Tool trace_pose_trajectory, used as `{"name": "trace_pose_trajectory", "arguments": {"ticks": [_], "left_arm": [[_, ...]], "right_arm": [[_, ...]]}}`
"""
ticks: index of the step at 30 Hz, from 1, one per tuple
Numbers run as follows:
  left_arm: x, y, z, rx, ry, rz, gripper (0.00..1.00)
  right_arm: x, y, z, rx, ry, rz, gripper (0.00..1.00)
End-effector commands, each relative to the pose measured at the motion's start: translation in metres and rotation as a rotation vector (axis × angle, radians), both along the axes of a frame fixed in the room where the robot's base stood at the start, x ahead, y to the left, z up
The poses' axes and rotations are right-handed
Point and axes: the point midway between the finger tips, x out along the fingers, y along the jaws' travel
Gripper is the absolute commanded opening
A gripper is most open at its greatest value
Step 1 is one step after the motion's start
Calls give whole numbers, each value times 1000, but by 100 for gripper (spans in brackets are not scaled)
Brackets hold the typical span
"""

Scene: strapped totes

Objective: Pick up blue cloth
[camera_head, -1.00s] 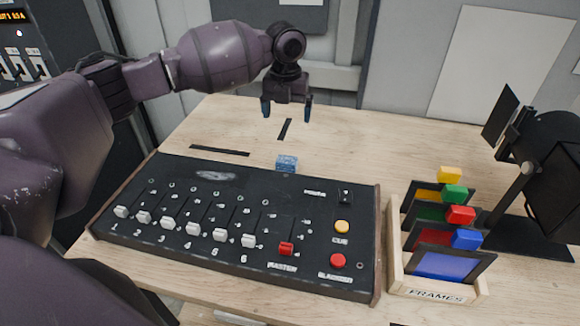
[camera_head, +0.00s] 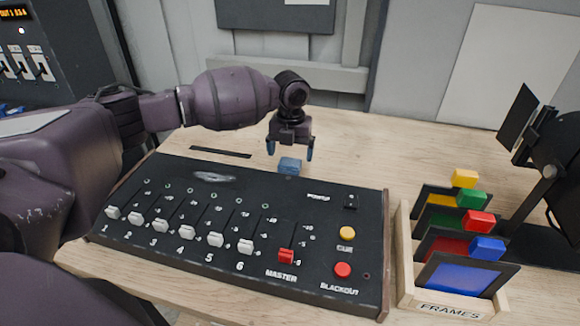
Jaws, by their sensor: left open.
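The blue cloth (camera_head: 289,166) is a small folded light-blue block. It lies at the back edge of the black control console, near its middle; I cannot tell whether it rests on the console or on the table just behind. My left gripper (camera_head: 290,150) is open and points down, with its blue-tipped fingers just above and behind the cloth, one to each side in the picture. Whether the fingers touch the cloth cannot be told. My right gripper is not in view.
The console (camera_head: 225,262) carries several white sliders, a red master slider and two round buttons. A wooden frames rack (camera_head: 405,275) with coloured-tab frames stands at the right. A black lamp (camera_head: 560,150) stands behind it.

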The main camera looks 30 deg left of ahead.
Motion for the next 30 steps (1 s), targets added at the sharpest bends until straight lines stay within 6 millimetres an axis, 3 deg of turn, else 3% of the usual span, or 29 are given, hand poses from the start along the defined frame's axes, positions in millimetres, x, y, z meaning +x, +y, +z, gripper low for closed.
{"name": "trace_pose_trajectory", "arguments": {"ticks": [10,19,27,30], "left_arm": [[4,5,-44,0,3,0,94],[4,5,-48,1,1,0,92],[4,5,-48,1,1,0,51],[4,5,-48,1,1,0,41]], "right_arm": [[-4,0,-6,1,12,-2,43],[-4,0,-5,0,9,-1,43],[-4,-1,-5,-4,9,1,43],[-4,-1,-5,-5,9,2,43]]}}
